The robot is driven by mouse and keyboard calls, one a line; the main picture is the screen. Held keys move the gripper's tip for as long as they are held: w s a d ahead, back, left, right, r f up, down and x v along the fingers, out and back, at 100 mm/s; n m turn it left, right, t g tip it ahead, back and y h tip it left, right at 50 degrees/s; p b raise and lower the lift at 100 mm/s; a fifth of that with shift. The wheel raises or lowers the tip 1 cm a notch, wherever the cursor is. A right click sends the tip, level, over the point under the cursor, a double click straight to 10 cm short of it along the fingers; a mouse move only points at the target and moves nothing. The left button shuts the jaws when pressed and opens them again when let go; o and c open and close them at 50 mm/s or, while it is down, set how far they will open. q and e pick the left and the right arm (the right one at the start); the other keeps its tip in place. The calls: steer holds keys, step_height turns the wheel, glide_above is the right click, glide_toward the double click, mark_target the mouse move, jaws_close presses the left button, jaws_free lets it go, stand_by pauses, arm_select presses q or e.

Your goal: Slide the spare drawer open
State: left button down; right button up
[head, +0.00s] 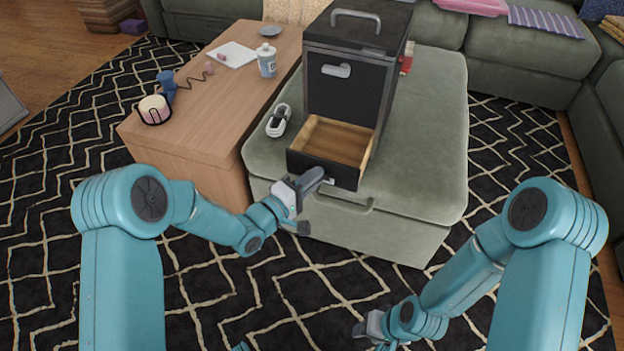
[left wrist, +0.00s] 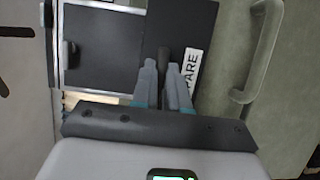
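The spare drawer is the lower drawer of a dark cabinet (head: 345,85) standing on the green ottoman. It stands pulled out, its wooden inside (head: 338,140) bare and its dark front (head: 343,178) facing me. A white label reading "PARE" (left wrist: 192,72) shows on that front in the left wrist view, partly covered by a finger. My left gripper (head: 318,180) is at the drawer front. In the left wrist view its fingers (left wrist: 162,85) close on either side of the dark drawer handle (left wrist: 163,60). My right gripper (head: 370,325) is low over the rug, away from the cabinet; its fingers are unclear.
The green ottoman (head: 425,130) has a handle on its front below the drawer. A wooden table (head: 190,120) at its left holds a bottle (head: 266,60), a cup (head: 154,108) and small items. A white cable-like bundle (head: 279,121) lies left of the drawer. Patterned rug lies in front.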

arm_select(q)
steer(key=c, duration=1.2)
jaws_free()
steer(key=shift+o, duration=0.3)
steer(key=shift+w, duration=0.1)
steer(key=shift+a, duration=0.1)
steer(key=p+v, duration=0.3)
steer(key=v, duration=1.3)
steer(key=shift+p, duration=0.35)
